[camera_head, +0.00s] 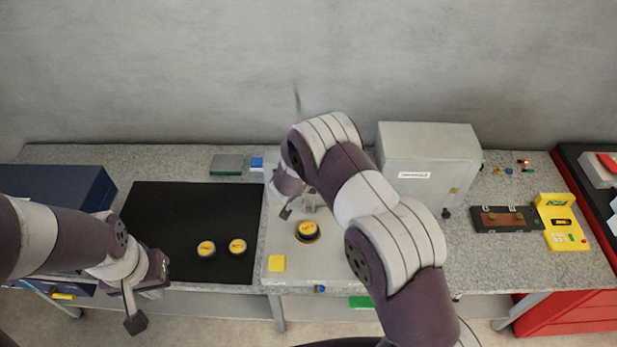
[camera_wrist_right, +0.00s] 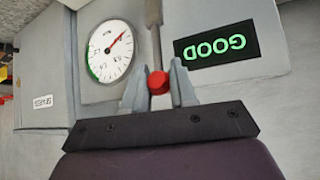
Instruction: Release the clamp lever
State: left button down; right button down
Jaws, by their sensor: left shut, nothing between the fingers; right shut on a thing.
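The clamp lever shows in the right wrist view as a grey rod (camera_wrist_right: 153,30) with a red knob (camera_wrist_right: 158,83) at its end. My right gripper (camera_wrist_right: 160,92) has its two fingers on either side of the knob and is shut on it. My left gripper (camera_head: 135,322) is shut and empty, hanging low at the left, in front of the bench edge.
A round dial gauge (camera_wrist_right: 109,51) and a lit GOOD display (camera_wrist_right: 216,47) flank the lever. A grey plate (camera_head: 290,265) carries a black-and-yellow puck (camera_head: 307,231). Two similar pucks lie on a black mat (camera_head: 165,215). A grey box (camera_head: 430,155) stands right of my arm.

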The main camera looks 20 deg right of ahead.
jog(key=shift+w+r, duration=0.1)
jog(key=c, duration=1)
grip_release()
jog(key=shift+o, duration=0.3)
jog(key=shift+a, duration=0.1)
jog(key=shift+s+a+r, duration=0.15)
jog(key=shift+s+r, duration=0.05)
jog(key=shift+s, duration=0.05)
jog(key=b+v, duration=0.2)
jog(key=v, duration=0.9)
jog(key=shift+s+r, duration=0.25)
jog(key=shift+r, duration=0.05)
jog(key=shift+a, duration=0.15)
